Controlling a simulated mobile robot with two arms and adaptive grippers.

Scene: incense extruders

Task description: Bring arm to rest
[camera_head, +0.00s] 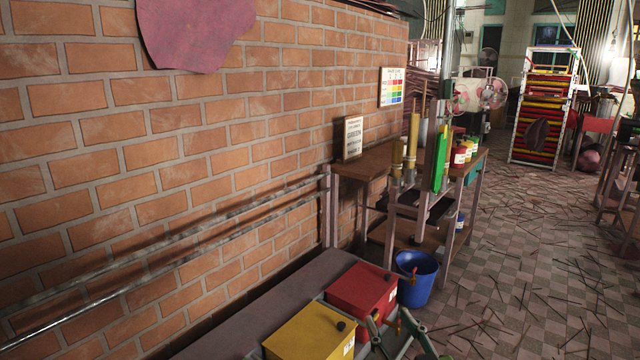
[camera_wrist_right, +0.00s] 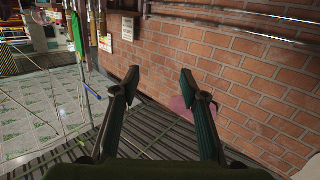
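My right gripper (camera_head: 390,320) shows at the bottom edge of the head view, in front of a red box (camera_head: 362,290) and beside a yellow box (camera_head: 310,335). In the right wrist view the right gripper (camera_wrist_right: 160,80) has its two fingers spread apart with nothing between them. Beyond the fingers are the brick wall (camera_wrist_right: 235,75) and a grey ribbed surface (camera_wrist_right: 160,140). My left gripper is in neither view.
A blue bucket (camera_head: 415,280) stands on the floor past the red box. A wooden workbench (camera_head: 365,162) with upright extruder parts stands along the brick wall (camera_head: 230,150). A rack (camera_head: 543,105) stands farther back. The tiled floor at right is strewn with thin sticks.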

